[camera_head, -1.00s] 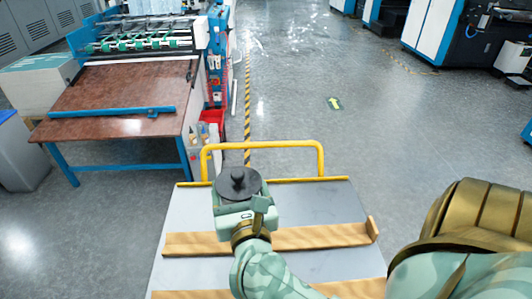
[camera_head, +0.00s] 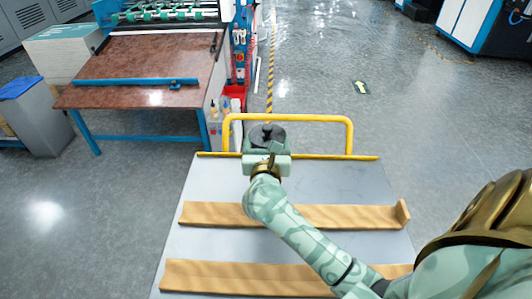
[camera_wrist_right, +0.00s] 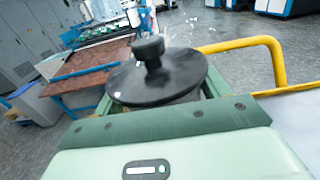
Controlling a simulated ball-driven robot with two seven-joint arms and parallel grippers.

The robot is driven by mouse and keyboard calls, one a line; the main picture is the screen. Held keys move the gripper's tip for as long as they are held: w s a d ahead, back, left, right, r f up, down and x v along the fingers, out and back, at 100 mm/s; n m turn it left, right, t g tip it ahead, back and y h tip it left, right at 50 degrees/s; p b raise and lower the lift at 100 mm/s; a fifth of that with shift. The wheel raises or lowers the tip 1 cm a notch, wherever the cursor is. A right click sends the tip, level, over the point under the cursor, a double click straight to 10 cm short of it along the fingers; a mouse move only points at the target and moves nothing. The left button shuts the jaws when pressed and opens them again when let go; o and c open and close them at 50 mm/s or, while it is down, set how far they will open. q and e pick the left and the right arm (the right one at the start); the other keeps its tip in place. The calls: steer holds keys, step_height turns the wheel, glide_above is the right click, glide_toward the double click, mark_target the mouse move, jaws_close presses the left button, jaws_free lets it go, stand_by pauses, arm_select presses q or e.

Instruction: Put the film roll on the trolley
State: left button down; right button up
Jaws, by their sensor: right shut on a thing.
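The film roll (camera_head: 267,135) shows its dark round end disc with a small knob on top, facing up. My right gripper (camera_head: 266,151) is shut on it at the far edge of the trolley, close to the yellow handle. In the right wrist view the black disc (camera_wrist_right: 158,77) sits at the jaws and appears slightly tilted; most of the roll below it is hidden. The trolley (camera_head: 335,182) has a flat grey deck with two wooden strips across it. I cannot tell whether the roll touches the deck. My left gripper is not in view.
The yellow trolley handle (camera_head: 345,120) rises at the far edge; it also shows in the wrist view (camera_wrist_right: 262,42). Wooden strips (camera_head: 350,215) (camera_head: 220,275) cross the deck. A machine with a brown table (camera_head: 140,65) stands at left. The deck's right part is bare.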

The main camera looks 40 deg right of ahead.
steer(key=shift+w+d+f, duration=0.15)
steer(key=shift+f, duration=0.05)
step_height(320, 180, down, 4)
steer(key=shift+w+d+r+b, duration=0.1)
steer(key=shift+w+d+b, duration=0.05)
steer(key=shift+b, duration=1)
steer(key=shift+r, duration=0.15)
steer(key=o, duration=1.2)
